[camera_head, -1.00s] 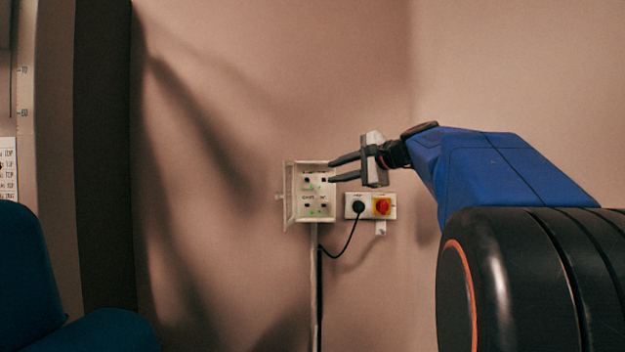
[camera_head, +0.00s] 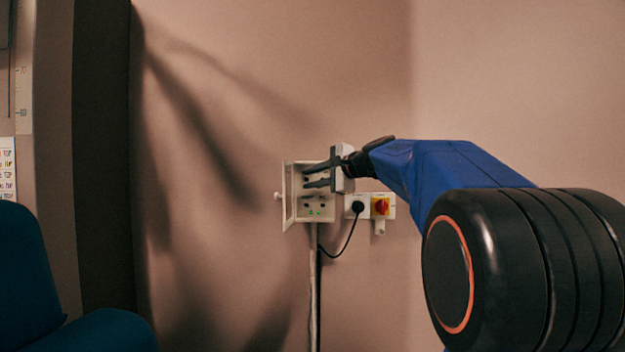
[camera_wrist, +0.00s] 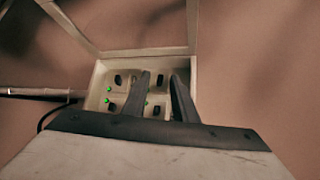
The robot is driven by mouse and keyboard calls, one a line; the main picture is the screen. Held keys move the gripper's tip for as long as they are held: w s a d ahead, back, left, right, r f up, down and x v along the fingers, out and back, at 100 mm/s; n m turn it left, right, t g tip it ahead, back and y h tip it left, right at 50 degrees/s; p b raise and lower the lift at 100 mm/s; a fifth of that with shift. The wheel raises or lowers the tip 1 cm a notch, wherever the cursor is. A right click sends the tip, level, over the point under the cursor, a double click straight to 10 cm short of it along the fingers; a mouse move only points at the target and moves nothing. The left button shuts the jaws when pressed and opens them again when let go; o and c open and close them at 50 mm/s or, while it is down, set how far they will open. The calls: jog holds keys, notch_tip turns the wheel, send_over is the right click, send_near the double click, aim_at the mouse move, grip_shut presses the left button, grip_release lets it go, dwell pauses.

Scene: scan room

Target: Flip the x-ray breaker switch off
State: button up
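A white breaker box (camera_head: 328,217) is on the wall with its door (camera_head: 288,196) swung open to the left; the box (camera_wrist: 97,88) also shows in the wrist view. Inside are several black switches, two of them (camera_wrist: 118,79) (camera_wrist: 111,107) clear on the left in the wrist view, with green lights beside them. Labels are too small to read, so I cannot tell which is the x-ray switch. My gripper (camera_head: 306,180) is open, its fingers a little apart and empty, at the upper part of the box. The fingers partly hide the switches there; contact is unclear.
Right of the box is a white panel (camera_head: 391,208) with a red rotary switch on yellow (camera_head: 381,206) and a black plug (camera_head: 358,207) with a cable. A conduit (camera_head: 313,270) runs down below the box. A blue chair (camera_head: 25,280) stands at lower left.

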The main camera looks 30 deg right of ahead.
jog(key=shift+c, duration=0.4)
grip_shut()
jog(key=shift+f, duration=0.15)
jog(key=shift+f+n+t+y, duration=0.15)
jog(key=shift+f+n+t, duration=0.25)
jog(key=shift+n+t, duration=0.45)
jog(key=shift+f+n+t+y, duration=0.1)
jog(key=shift+f+n+t, duration=0.35)
jog(key=shift+n+t, duration=0.35)
jog(key=shift+f+n+t+y, duration=0.15)
jog(key=shift+f+n+t, duration=0.25)
jog(key=shift+n+t, duration=0.45)
jog(key=shift+f+n, duration=0.1)
jog(key=shift+n, duration=0.2)
jog(key=shift+o, duration=0.4)
grip_release()
